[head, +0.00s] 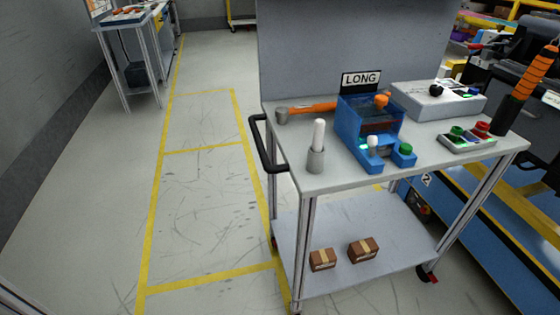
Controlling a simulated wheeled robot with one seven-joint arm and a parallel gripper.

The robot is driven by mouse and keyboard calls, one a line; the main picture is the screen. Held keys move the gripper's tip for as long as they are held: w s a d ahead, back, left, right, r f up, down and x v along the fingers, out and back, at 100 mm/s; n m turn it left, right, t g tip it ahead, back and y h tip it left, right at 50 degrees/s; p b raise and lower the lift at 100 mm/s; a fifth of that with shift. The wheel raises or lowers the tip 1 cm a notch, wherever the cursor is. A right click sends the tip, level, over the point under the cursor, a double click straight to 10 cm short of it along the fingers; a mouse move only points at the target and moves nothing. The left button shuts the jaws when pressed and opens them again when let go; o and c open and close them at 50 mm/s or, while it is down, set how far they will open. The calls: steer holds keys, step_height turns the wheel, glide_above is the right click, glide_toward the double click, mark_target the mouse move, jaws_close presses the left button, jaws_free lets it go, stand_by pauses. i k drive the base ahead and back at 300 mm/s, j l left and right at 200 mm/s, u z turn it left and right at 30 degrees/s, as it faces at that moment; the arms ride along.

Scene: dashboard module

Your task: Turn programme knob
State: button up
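A blue module (352,113) stands on the cart's top with a sign reading "LONG" (361,79) behind it. It has a white knob (372,142) at its front, an orange knob (382,100) on top and a green knob (406,149) at its front right. A grey box (460,104) behind it to the right carries a black knob (436,90). I cannot tell which of these is the programme knob, or how any is turned. My gripper is not in view.
The grey cart (330,178) also holds a white-topped cylinder (317,150), an orange-handled hammer (310,107), a small box with green and red knobs (467,143) and an orange-black rod (528,85). Cartons (363,250) lie on its lower shelf. The floor left of it is clear.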

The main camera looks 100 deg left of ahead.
mark_target(435, 90)
steer(key=u, duration=3.4)
